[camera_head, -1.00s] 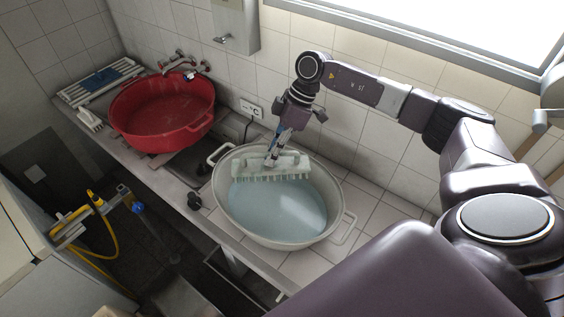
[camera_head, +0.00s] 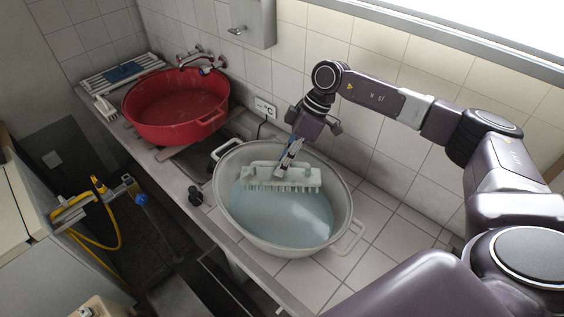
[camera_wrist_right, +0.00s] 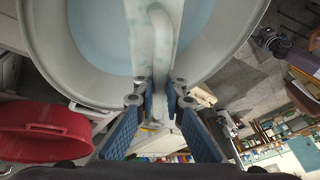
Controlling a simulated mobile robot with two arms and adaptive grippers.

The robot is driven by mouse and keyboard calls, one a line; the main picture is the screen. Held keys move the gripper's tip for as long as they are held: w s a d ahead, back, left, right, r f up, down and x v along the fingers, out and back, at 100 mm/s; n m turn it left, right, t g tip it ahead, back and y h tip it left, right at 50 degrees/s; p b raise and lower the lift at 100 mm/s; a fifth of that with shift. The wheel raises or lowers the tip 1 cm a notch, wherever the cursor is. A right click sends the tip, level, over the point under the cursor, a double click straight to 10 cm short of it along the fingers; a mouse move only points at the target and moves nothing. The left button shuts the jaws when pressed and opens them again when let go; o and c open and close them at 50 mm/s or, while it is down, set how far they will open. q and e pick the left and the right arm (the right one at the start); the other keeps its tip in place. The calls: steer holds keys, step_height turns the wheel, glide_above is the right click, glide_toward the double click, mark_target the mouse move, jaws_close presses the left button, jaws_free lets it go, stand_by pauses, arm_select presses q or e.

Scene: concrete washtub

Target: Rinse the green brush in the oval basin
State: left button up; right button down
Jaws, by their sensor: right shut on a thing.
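The brush (camera_head: 302,176) has a pale, whitish-green body and a row of bristles. It is over the far half of the oval basin (camera_head: 345,215), which is light grey and holds bluish water. The bristles are at or close to the water; I cannot tell how deep. My right gripper (camera_head: 281,172) reaches down from above and is shut on the brush's handle. In the right wrist view the brush handle (camera_wrist_right: 162,40) runs up from between the blue-padded fingers (camera_wrist_right: 160,102), with the basin rim (camera_wrist_right: 45,55) behind. My left gripper is not in view.
A red tub (camera_head: 165,135) stands left of the basin, below the wall tap (camera_head: 197,60). A small white brush (camera_head: 105,107) and a slatted rack (camera_head: 97,84) lie at the far left. Bare tiled counter (camera_head: 395,240) lies to the basin's right.

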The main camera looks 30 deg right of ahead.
steer(key=shift+a+f, duration=0.15)
steer(key=shift+f, duration=0.4)
steer(key=shift+f+b, duration=0.3)
steer(key=shift+f, duration=0.1)
step_height(320, 180, down, 3)
steer(key=shift+f+b, duration=0.2)
steer(key=shift+b, duration=0.45)
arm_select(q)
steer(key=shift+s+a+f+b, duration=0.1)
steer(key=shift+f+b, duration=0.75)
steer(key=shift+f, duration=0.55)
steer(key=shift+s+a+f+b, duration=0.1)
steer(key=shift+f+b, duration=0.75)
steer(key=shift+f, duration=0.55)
arm_select(e)
steer(key=shift+f, duration=4.65)
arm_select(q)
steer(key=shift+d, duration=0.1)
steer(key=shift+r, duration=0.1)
